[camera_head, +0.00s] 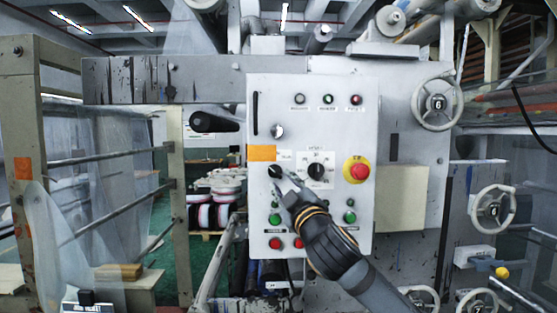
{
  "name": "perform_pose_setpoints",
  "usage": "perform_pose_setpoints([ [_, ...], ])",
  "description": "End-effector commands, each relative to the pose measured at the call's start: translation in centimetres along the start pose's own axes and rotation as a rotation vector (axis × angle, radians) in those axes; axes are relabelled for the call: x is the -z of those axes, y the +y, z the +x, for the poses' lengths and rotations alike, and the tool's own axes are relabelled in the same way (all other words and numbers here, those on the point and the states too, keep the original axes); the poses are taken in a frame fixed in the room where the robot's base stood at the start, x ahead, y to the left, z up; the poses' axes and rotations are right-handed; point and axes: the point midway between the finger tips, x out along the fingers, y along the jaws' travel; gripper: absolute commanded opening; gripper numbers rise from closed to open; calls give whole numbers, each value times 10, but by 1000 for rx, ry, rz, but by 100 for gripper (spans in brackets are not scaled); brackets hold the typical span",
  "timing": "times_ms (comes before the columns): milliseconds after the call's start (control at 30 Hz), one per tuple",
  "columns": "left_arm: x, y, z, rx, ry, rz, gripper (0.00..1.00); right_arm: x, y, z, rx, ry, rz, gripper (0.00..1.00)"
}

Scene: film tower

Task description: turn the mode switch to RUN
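A light grey control panel (350,110) faces me. On it, a small black rotary knob (275,171) sits just below an orange tag (262,153). A larger black dial (316,171) with a marked scale is to its right. The lettering by both is too small to read, so I cannot tell the switch position. My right gripper (287,186) reaches up from the lower right in front of the panel. Its fingertips are apart, just below and right of the small knob; I cannot tell whether they touch it. My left gripper is not in view.
A red emergency button (357,171) on a yellow ring is right of the dial. Green buttons (275,219) and red buttons (275,243) are below. A black handle (213,122) juts out left of the panel. Handwheels (437,103) stand at the right.

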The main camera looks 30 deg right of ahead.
Motion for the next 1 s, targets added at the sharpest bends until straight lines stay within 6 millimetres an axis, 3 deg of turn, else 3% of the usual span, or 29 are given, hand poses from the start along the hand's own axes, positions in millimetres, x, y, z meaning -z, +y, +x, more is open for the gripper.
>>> perform_pose_setpoints([
  [33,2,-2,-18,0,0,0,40,5,6,12,3,-3,9,32],
  [200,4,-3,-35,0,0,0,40,3,4,35,1,-2,6,32],
  [633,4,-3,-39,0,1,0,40,-1,-1,46,-1,0,-1,32],
  [867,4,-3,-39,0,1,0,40,-1,0,46,-1,-1,-1,1],
  [1000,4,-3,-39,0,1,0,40,-1,0,46,-1,-1,-1,0],
])
